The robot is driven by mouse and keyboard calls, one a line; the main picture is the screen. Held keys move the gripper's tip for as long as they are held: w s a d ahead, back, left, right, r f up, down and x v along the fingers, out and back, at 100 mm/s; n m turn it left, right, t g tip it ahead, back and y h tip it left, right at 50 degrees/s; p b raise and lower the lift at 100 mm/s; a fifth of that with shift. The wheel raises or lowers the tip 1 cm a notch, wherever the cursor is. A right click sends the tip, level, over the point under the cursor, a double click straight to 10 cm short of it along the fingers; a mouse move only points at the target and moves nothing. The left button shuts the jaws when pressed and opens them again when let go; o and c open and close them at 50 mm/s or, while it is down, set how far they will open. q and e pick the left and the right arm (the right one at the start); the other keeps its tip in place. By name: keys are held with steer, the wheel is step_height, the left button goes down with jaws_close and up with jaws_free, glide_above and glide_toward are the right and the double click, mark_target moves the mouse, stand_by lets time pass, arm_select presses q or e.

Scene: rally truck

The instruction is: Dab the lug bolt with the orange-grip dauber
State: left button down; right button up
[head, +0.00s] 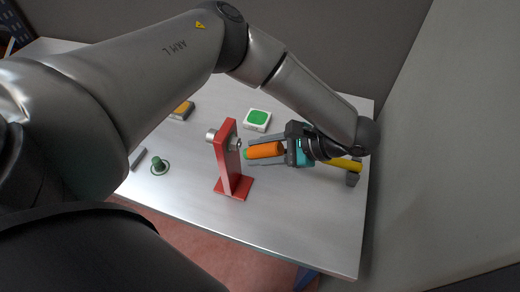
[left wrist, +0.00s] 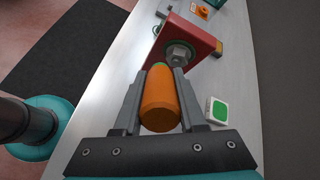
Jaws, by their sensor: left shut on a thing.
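My left gripper (head: 265,151) is shut on the orange-grip dauber (head: 266,150), which lies between its two fingers. The dauber's green tip points left, toward the red stand (head: 228,165). The lug bolt (head: 235,144) sits in the upright plate of the stand, its hex head on the gripper's side. In the left wrist view the dauber (left wrist: 160,105) is between the fingers, with the bolt head (left wrist: 179,54) just beyond its tip. In the head view a small gap shows between tip and bolt; the wrist view does not settle whether they touch. My right gripper is not in view.
A white box with a green pad (head: 257,117) stands behind the dauber. A green peg (head: 158,163), a grey bar (head: 137,157) and an orange-topped block (head: 182,110) are on the left. A yellow bar (head: 346,164) is at right. The front right of the table is clear.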

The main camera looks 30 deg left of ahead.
arm_select(q)
steer(key=shift+s+a+p, duration=0.2)
steer(key=shift+a+p, duration=0.55)
steer(key=shift+a, duration=0.15)
steer(key=shift+w, duration=0.1)
steer(key=shift+w, duration=0.6)
steer(key=shift+w+a+r+p, duration=0.15)
steer(key=shift+w+p, duration=0.25)
steer(key=shift+p, duration=0.05)
steer(key=shift+w+a+r+p, duration=0.1)
steer(key=shift+w+a+p, duration=0.05)
steer(key=shift+w+p, duration=0.25)
steer(key=shift+s+d+f+p, duration=0.1)
steer(key=shift+s+d+p, duration=0.15)
steer(key=shift+s+p, duration=0.9)
steer(key=shift+s+f+p, duration=0.15)
steer(key=shift+s+p, duration=0.3)
